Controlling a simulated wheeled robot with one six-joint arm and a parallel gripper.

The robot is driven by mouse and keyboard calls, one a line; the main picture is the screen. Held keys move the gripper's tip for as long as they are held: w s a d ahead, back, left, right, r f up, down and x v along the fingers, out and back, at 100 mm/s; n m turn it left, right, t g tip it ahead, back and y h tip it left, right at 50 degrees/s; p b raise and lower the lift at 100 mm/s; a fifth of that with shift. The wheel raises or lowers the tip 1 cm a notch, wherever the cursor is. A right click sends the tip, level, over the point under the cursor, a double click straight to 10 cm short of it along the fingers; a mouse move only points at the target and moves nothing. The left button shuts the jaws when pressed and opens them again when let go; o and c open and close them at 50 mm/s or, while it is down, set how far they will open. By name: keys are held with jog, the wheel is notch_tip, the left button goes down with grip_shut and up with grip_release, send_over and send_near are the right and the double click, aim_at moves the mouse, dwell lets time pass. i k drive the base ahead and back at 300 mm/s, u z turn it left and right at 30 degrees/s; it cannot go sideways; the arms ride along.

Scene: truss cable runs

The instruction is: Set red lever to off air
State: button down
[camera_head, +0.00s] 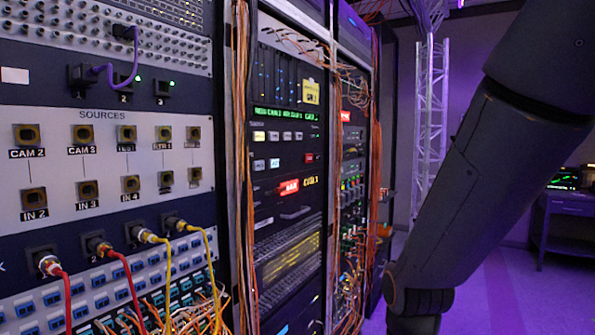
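I cannot make out a lever marked off air for certain. A red lit block with pale lettering (288,187) sits on the middle rack, with a small grey shape just below it. I cannot tell whether either is a lever. A second, smaller red block (356,94) shows on the rack farther right. My dark arm crosses the right side of the view, apart from the racks in the picture. My gripper is out of view, so its state and anything in it are hidden.
A patch panel marked SOURCES (108,170) stands at the left, with red cables (132,290) and yellow cables (168,275) plugged in below. Orange cable bundles (240,150) hang between the racks. A truss (430,125) and a desk (570,205) stand behind. Purple floor (510,300) is clear at right.

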aim_at(280, 188)
jog(key=i, duration=1)
jog(key=u, duration=0.1)
